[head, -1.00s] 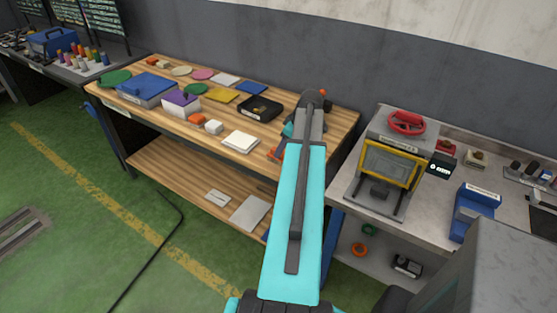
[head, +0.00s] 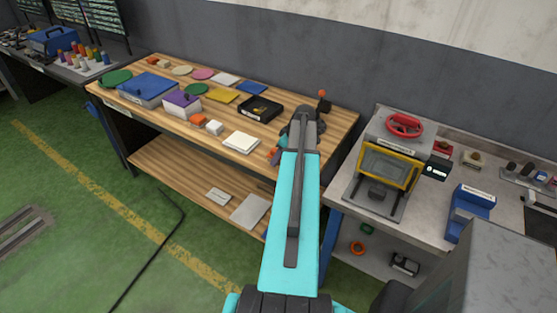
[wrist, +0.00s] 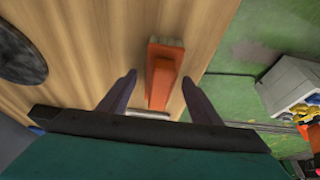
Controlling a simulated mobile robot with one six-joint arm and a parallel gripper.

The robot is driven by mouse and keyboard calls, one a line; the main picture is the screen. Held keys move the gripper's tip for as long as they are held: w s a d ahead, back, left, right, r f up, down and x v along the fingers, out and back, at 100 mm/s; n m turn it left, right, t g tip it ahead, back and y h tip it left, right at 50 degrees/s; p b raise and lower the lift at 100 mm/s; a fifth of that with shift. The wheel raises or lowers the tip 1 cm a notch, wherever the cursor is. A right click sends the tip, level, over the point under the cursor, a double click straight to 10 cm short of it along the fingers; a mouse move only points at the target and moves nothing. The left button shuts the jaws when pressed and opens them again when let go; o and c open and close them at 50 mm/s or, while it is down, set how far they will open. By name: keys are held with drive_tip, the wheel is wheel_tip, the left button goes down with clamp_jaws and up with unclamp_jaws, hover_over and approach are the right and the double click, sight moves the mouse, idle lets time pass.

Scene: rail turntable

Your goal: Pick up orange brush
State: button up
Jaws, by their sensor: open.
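The orange brush (wrist: 160,80) lies on the wooden bench top (wrist: 95,45), near its edge, in the wrist view. Its pale bristle end is at the top and its orange body runs down toward my gripper. My gripper (wrist: 159,84) is open, with one dark finger on each side of the brush in the picture. I see a gap on both sides, and cannot tell how far the fingertips are above the bench. In the head view my arm hides most of the gripper; a small orange patch (head: 273,154) beside it may be the brush.
A dark round thing (wrist: 22,58) lies left of the gripper in the wrist view. An orange-tipped stalk (head: 323,98) stands behind my arm. A yellow-framed machine (head: 387,165) stands right.

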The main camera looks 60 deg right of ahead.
idle(0.4)
drive_tip(key=c, duration=1.2)
drive_tip(key=shift+r, duration=0.15)
drive_tip(key=shift+r+b, duration=1.15)
drive_tip(key=shift+r, duration=0.45)
drive_tip(key=s+a+b, duration=0.1)
drive_tip(key=s+a, duration=0.2)
drive_tip(key=s+a+b, duration=0.2)
drive_tip(key=s+a, duration=0.1)
drive_tip(key=s+a+r+b, duration=0.1)
drive_tip(key=s+a+b, duration=0.1)
drive_tip(key=s+a, duration=0.1)
drive_tip(key=shift+s+a, duration=0.15)
drive_tip(key=shift+s, duration=0.15)
drive_tip(key=b, duration=0.4)
drive_tip(key=shift+s, duration=0.1)
drive_tip(key=b, duration=0.5)
drive_tip(key=shift+s+a, duration=0.1)
drive_tip(key=shift+s, duration=0.1)
drive_tip(key=a+b, duration=0.1)
drive_tip(key=b, duration=0.5)
drive_tip(key=shift+s, duration=0.4)
